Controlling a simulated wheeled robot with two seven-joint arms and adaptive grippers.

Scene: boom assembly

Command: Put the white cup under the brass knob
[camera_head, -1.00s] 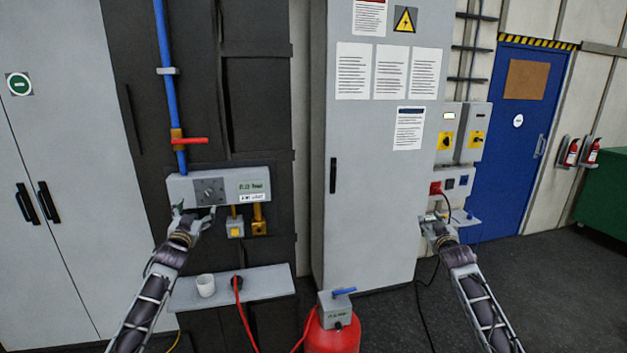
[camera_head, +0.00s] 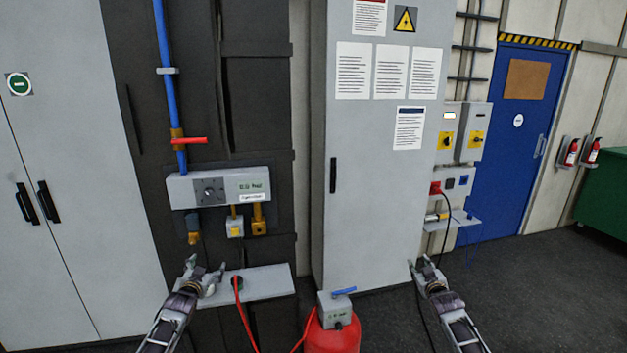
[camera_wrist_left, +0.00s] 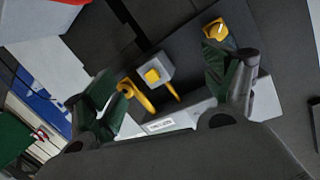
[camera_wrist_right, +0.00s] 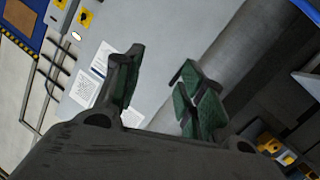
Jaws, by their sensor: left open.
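The brass knob (camera_head: 193,239) hangs below the left end of the grey wall panel (camera_head: 225,186). It also shows in the left wrist view (camera_wrist_left: 215,29), beyond the fingers. My left gripper (camera_head: 204,268) is open, below the knob and in front of the left part of the grey shelf (camera_head: 265,283). I cannot make out the white cup now; my left gripper covers the spot where it stood on the shelf. The left wrist view shows no cup between the fingers. My right gripper (camera_head: 426,264) is open and empty in front of the tall grey cabinet.
A box with a yellow button (camera_head: 235,228) and a brass fitting (camera_head: 259,222) hang right of the knob. A red cylinder (camera_head: 332,335) stands in front.

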